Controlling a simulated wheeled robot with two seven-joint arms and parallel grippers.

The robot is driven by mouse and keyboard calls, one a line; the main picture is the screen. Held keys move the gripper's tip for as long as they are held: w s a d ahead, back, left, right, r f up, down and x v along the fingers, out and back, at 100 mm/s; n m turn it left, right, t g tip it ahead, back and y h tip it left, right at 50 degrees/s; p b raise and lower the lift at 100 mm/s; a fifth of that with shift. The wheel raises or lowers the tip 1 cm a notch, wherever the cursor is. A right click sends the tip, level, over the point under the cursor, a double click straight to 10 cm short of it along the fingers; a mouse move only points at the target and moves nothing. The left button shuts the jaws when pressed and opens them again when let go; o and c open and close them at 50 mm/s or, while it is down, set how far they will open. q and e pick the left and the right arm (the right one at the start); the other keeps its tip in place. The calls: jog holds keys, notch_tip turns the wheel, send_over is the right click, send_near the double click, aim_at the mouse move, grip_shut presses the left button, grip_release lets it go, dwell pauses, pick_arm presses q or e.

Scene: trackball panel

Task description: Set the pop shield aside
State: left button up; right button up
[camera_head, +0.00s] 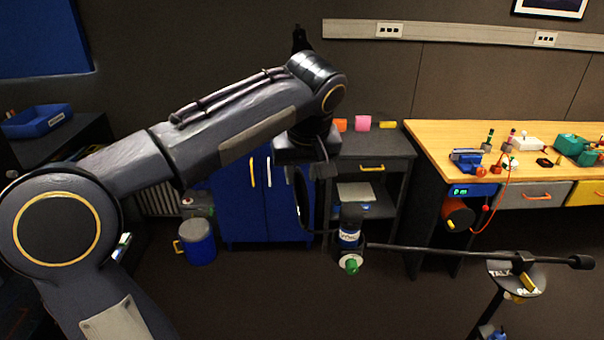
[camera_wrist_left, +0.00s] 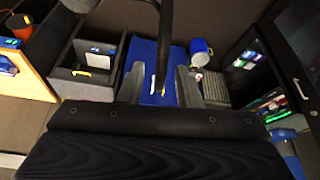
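The pop shield (camera_head: 302,198) is a thin black ring, seen nearly edge-on left of the microphone (camera_head: 349,232) in the head view. My left gripper (camera_head: 305,172) points down over the ring's upper part. In the left wrist view the dark curved rim of the pop shield (camera_wrist_left: 165,32) reaches toward the space between the fingers of my left gripper (camera_wrist_left: 159,78). The fingers stand apart with a gap between them, so the gripper is open. I cannot tell whether either finger touches the rim. My right gripper is not in view.
The microphone hangs at the end of a long black boom (camera_head: 470,254) on a stand at the right. A wooden workbench (camera_head: 430,140) with tools stands at the back right. A dark side cabinet (camera_head: 372,147) and a blue cabinet (camera_head: 235,205) stand behind. A blue bucket (camera_head: 197,243) is on the floor.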

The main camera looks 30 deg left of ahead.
pick_arm(q)
jog(key=shift+w+a+f, duration=0.15)
jog(key=shift+a+f, duration=0.05)
jog(key=shift+f, duration=0.35)
grip_shut()
